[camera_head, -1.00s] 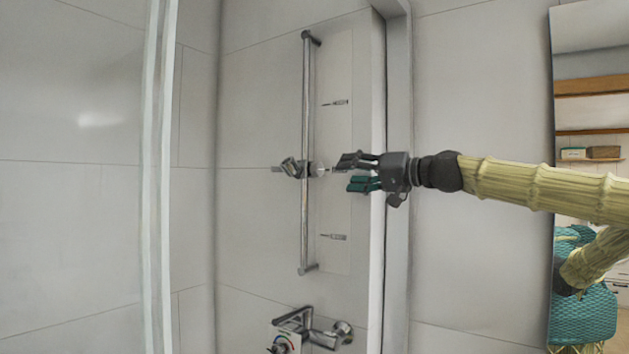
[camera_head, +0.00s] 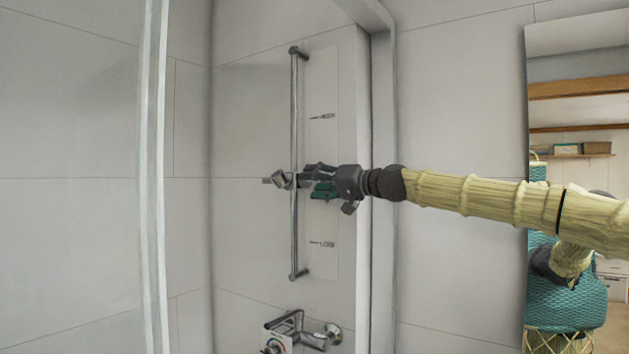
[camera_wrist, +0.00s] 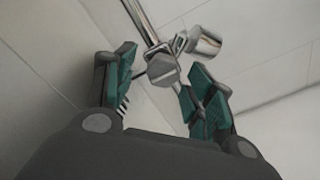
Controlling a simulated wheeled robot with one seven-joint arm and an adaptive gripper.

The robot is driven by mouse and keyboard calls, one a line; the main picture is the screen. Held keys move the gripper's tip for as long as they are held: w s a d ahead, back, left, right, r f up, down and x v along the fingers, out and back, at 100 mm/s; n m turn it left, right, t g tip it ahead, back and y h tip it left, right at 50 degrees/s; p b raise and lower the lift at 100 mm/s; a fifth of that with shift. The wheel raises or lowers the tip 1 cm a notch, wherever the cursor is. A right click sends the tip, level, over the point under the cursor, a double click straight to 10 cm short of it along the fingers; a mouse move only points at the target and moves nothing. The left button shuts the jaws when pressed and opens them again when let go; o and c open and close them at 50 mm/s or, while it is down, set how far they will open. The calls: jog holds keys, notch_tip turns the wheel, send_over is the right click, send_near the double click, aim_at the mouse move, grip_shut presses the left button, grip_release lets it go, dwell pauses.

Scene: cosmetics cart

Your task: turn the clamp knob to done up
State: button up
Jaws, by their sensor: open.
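The clamp knob (camera_wrist: 162,71) is a grey faceted knob on a slider clamp that sits on a vertical chrome rail (camera_head: 294,120). In the wrist view it lies between the two green-padded fingers of my gripper (camera_wrist: 158,92), near their tips. The fingers are open, one on each side, and do not visibly close on it. In the head view my gripper (camera_head: 306,180) reaches the clamp (camera_head: 281,180) from the right and hides the knob. A chrome holder (camera_wrist: 203,42) sticks out beside the knob.
A chrome mixer tap (camera_head: 300,330) is on the wall below the rail. A glass panel edge (camera_head: 152,200) stands at the left, and a mirror (camera_head: 580,100) hangs at the right. A pale panel with two marks (camera_head: 322,85) is behind the rail.

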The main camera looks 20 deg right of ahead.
jog(key=shift+w+f, duration=0.15)
jog(key=shift+w, duration=0.2)
jog(key=shift+s+a+r, duration=0.3)
jog(key=shift+s+a, duration=0.05)
jog(key=shift+s, duration=0.05)
jog(key=shift+c, duration=0.2)
jog(key=shift+w+f, duration=0.1)
jog(key=shift+w, duration=0.05)
jog(key=c, duration=1)
jog(key=shift+o, duration=0.2)
jog(key=shift+d, duration=0.1)
jog(key=m+b, duration=0.1)
jog(key=m, duration=0.2)
jog(key=shift+m, duration=0.4)
jog(key=shift+r+m+p, duration=0.2)
jog(key=shift+m+p, duration=0.45)
jog(key=shift+m, duration=2.9)
jog(key=shift+r+m+p, duration=0.15)
jog(key=shift+m+p, duration=0.5)
jog(key=shift+m, duration=2.9)
